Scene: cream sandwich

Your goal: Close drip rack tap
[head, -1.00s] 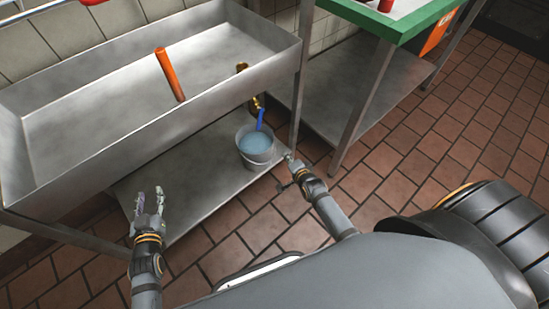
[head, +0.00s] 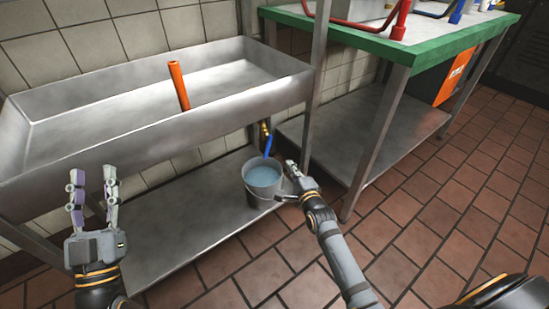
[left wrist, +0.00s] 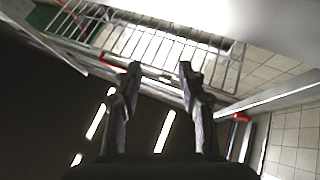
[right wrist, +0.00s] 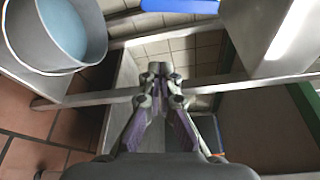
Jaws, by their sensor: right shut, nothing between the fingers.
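The metal sink trough (head: 130,138) stands at the left in the head view. Its drain tap (head: 265,131) is brass with a blue lever (head: 268,145), under the right end of the trough. The blue lever also shows at the top of the right wrist view (right wrist: 180,5). A grey bucket (head: 262,187) of bluish water stands below the tap on the lower shelf. My right gripper (head: 291,166) is shut and empty, just right of the bucket and lower than the lever, apart from it. My left gripper (head: 93,190) is open and empty, raised in front of the trough's left part.
An orange pipe (head: 179,86) stands upright in the trough. A metal post (head: 314,90) rises beside the tap. A green-edged table (head: 420,52) with red-handled items stands at the right. The tiled floor (head: 440,220) in front is clear.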

